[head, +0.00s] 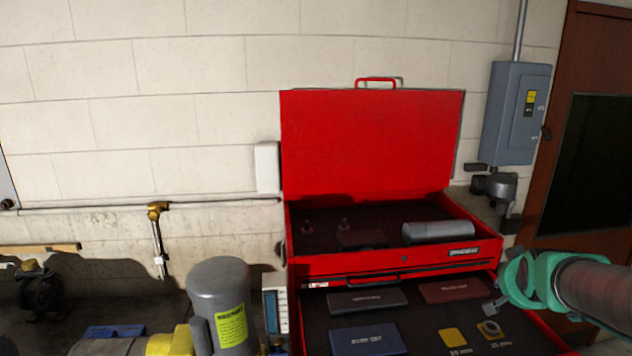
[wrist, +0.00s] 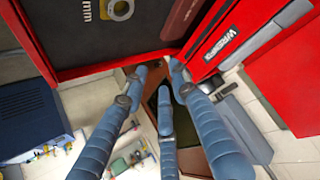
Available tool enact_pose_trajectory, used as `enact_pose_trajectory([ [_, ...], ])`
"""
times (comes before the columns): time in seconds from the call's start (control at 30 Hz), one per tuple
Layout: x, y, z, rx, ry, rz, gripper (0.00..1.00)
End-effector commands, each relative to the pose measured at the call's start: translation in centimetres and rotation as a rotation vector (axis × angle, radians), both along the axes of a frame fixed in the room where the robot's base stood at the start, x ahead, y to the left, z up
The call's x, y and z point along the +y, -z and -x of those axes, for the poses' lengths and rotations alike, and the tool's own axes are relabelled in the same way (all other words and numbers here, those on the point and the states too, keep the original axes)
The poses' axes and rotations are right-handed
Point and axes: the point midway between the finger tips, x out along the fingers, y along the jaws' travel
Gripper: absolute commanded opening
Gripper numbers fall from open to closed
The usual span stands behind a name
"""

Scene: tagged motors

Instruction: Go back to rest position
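My gripper (head: 507,291) shows at the right edge in the head view, green and at the end of my arm. It is over the right side of the open drawer (head: 420,318) of a red tool chest (head: 372,140). In the wrist view my gripper (wrist: 159,76) has three blue segmented fingers. Their tips are apart with nothing between them. The chest's red edge (wrist: 110,68) is close beyond the tips. From the head view alone I cannot tell whether the fingers touch the chest.
The drawer holds dark flat cases (head: 368,300), a red case (head: 455,291) and a yellow piece (head: 453,338). A grey cylinder (head: 437,232) lies in the top tray. A grey motor (head: 219,290) with a yellow label stands left. A grey electrical box (head: 515,112) hangs on the wall.

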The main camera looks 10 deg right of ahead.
Motion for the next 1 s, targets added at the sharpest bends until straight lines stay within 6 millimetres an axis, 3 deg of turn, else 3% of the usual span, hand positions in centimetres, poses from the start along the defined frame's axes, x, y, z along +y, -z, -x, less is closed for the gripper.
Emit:
enact_pose_trajectory([
  [0.03,2.4,-0.2,-0.3,-0.002,-0.009,-0.037,0.27],
  [0.13,6.8,-0.3,0.0,0.013,-0.035,-0.098,0.27],
  [0.27,12.6,-0.1,1.7,0.057,-0.101,-0.14,0.27],
  [0.4,18.4,0.4,4.9,0.119,-0.199,-0.15,0.27],
  [0.6,25.5,2.0,10.8,0.216,-0.356,-0.139,0.27],
  [0.8,30.3,3.9,16.7,0.3,-0.499,-0.122,0.27],
  [1.0,32.4,5.1,20.1,0.347,-0.577,-0.111,0.27],
])
